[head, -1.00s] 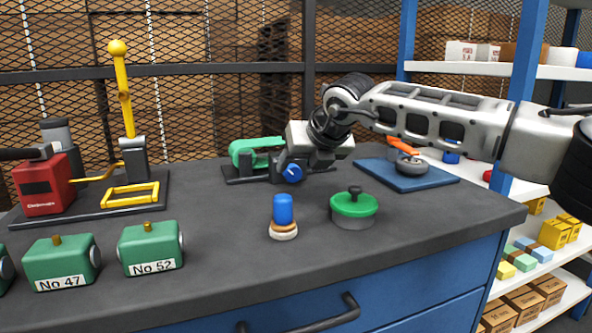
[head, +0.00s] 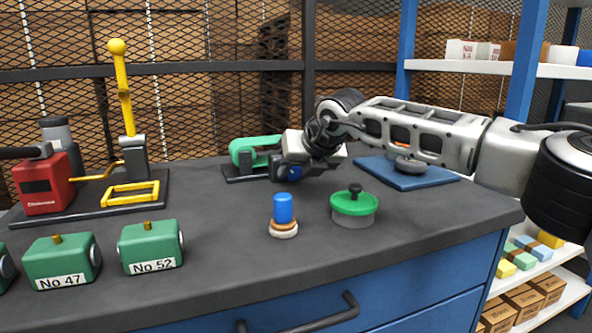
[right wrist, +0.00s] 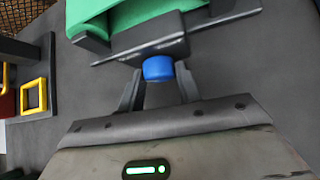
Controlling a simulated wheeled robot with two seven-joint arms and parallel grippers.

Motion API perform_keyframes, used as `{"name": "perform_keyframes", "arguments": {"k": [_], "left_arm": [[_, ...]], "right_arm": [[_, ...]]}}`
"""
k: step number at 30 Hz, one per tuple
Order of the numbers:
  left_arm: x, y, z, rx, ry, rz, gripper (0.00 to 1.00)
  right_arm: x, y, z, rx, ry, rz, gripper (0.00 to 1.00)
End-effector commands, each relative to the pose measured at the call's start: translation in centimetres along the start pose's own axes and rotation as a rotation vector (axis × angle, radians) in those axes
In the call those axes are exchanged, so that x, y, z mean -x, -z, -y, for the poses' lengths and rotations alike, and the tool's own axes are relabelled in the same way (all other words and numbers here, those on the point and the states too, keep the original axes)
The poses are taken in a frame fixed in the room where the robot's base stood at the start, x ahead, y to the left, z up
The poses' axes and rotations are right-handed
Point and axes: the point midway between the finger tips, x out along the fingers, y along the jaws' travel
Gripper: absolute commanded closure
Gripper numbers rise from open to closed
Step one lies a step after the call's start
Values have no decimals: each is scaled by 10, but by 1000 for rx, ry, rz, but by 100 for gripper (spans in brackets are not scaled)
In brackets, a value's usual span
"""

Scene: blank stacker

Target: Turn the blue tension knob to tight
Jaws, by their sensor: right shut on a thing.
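The blue tension knob (right wrist: 158,68) sits on the front of a dark bracket of the green device. It also shows small in the head view (head: 294,173), partly covered by my gripper. The green device (head: 243,150) stands on a dark base at the back of the bench. My right gripper (right wrist: 159,82) is shut on the blue knob, one finger on each side of it. In the head view my right gripper (head: 285,168) reaches in from the right, at the front of the device. The knob's marking cannot be read. My left gripper is not in view.
A blue-topped stamp-like piece (head: 283,212) and a green-lidded pot (head: 353,204) stand in front on the grey bench. Green blocks (head: 150,247) stand at left front. A yellow lever press (head: 127,95) is at back left. A blue mat (head: 408,180) lies right.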

Motion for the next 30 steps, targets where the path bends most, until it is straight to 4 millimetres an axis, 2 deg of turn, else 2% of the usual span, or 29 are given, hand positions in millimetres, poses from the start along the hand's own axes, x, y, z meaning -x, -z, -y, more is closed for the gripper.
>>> {"name": "perform_keyframes", "arguments": {"k": [3, 11, 12, 13, 14, 23, 26, 30], "left_arm": [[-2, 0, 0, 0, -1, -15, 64], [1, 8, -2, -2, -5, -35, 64], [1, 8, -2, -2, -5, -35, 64], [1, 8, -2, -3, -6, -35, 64], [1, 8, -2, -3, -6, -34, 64], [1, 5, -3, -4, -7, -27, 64], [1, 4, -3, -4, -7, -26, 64], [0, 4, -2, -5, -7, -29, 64]], "right_arm": [[-1, 1, 1, -57, -54, 0, 89], [0, 0, 1, -59, -59, 1, 89], [0, 0, 1, -59, -59, 1, 55], [0, 0, 1, -59, -59, 1, 46], [0, 0, 1, -59, -59, 1, 44], [2, -1, 1, -59, -58, 2, 44], [10, -1, 2, -58, -59, 2, 44], [35, -1, 4, -57, -59, 5, 44]]}}
